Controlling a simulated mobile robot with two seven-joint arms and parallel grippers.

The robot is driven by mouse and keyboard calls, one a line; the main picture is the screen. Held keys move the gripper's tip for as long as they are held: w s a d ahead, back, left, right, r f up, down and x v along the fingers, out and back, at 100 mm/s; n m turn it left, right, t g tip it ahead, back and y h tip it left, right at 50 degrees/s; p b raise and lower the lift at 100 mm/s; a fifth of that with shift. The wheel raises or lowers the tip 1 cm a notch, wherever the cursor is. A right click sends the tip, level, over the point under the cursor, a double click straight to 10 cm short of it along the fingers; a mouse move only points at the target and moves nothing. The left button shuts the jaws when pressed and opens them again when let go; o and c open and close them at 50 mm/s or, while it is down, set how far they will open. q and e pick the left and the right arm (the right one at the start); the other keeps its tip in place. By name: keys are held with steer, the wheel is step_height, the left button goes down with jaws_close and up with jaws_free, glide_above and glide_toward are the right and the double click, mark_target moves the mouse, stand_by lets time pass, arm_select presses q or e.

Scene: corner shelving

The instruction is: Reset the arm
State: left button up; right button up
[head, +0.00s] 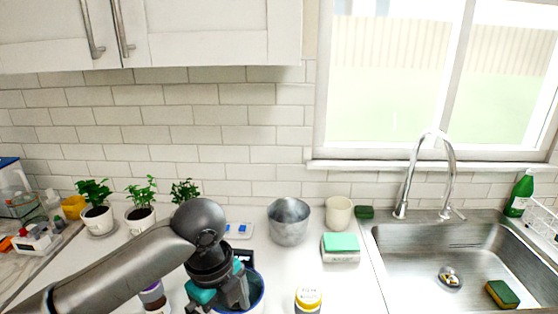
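My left arm comes in from the left over the counter (345,285). Its dark gripper (234,298) points down in front of or over a blue-rimmed dark container (257,296). The wrist and fingers overlap each other, so the gap between the fingers and anything between them cannot be made out. I cannot tell whether the gripper touches the container. My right arm and gripper are out of view.
A grey metal pot (289,222), a cream cup (339,213), a green-topped box (341,247) and a yellow-lidded jar (308,299) stand right of the arm. Potted plants (141,211) stand behind it. The sink (430,245) is at right.

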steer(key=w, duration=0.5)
arm_select(q)
steer(key=s+d+f+n+t+h, duration=0.25)
steer(key=s+d+f+n, duration=0.35)
steer(key=n, duration=0.4)
steer(key=s+a+f+n+y, duration=0.3)
steer(key=s+a+f+n, duration=0.2)
steer(key=s+a+n, duration=0.65)
step_height(320, 180, down, 28)
steer(key=a+n+b, duration=0.1)
steer(key=b, duration=0.6)
steer(key=s+a+f+g+b, duration=0.1)
steer(key=s+f+b, duration=0.2)
steer(key=s+f, duration=0.4)
steer(key=s+a+f+g+b, duration=0.1)
steer(key=s+f+b, duration=0.3)
steer(key=s+f, duration=0.4)
step_height(320, 180, down, 7)
steer(key=shift+s+a, duration=0.3)
steer(key=shift+a, duration=0.3)
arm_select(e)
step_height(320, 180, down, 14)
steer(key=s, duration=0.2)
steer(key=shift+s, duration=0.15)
